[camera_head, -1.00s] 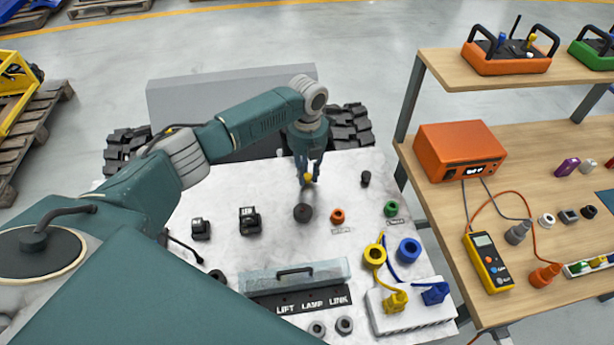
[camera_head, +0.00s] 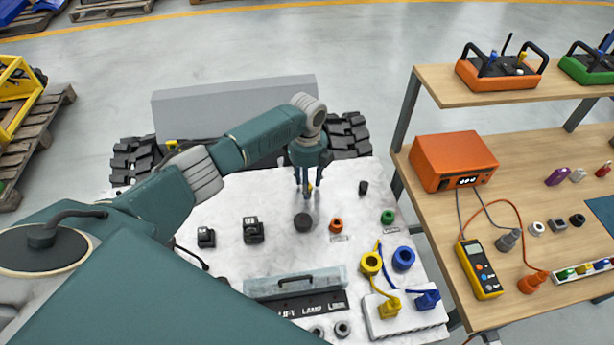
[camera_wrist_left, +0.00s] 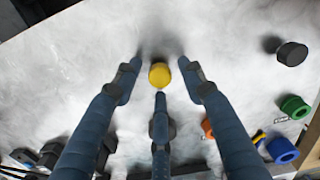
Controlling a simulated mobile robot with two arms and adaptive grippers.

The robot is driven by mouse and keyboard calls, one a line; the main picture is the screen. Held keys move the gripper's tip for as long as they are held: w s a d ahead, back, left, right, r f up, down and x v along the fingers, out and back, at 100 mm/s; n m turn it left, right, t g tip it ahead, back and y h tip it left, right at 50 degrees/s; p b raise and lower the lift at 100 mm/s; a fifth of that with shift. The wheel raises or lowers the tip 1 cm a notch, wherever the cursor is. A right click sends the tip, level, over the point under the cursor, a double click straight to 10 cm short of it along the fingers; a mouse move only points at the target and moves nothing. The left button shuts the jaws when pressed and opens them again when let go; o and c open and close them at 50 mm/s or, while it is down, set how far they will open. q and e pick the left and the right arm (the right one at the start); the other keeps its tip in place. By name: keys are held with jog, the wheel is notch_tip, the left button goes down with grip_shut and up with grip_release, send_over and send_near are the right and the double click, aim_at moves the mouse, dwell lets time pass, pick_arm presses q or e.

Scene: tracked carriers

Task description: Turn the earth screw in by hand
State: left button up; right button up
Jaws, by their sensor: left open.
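The earth screw appears to be the small yellow knob (camera_head: 310,187) on the white top of the carrier (camera_head: 215,285). The yellow knob (camera_wrist_left: 159,74) shows in the left wrist view between the fingers. My left gripper (camera_head: 307,193) points down over it with its three fingers spread around the knob. The fingers are open, and I see no clear contact. In the head view the fingers partly hide the knob, and its thread is hidden. My right gripper is not in view.
An orange socket (camera_head: 336,225), a green socket (camera_head: 387,217) and a black post (camera_head: 363,187) stand to the right. Black switches (camera_head: 253,230) are left. A clear cover (camera_head: 295,282) and yellow and blue plugs (camera_head: 389,308) are nearer. A wooden bench (camera_head: 540,255) stands at right.

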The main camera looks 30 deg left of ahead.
pick_arm(q)
jog(key=shift+n, duration=1)
jog(key=n+p, duration=0.3)
jog(key=n, duration=0.3)
jog(key=shift+r+p, duration=0.2)
jog(key=shift+p, duration=0.15)
jog(key=n, duration=0.3)
jog(key=shift+f+n+p, duration=0.2)
jog(key=shift+n+p, duration=0.2)
jog(key=n+p, duration=0.1)
jog(key=n, duration=0.3)
jog(key=shift+d+r+p, duration=0.1)
jog(key=shift+r+p, duration=0.05)
jog(key=shift+p, duration=0.25)
jog(key=shift+n+p, duration=0.3)
jog(key=shift+n, duration=0.9)
jog(key=n, duration=0.3)
jog(key=shift+f, duration=0.2)
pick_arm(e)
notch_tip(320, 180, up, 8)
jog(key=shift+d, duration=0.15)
pick_arm(q)
jog(key=shift+f, duration=0.1)
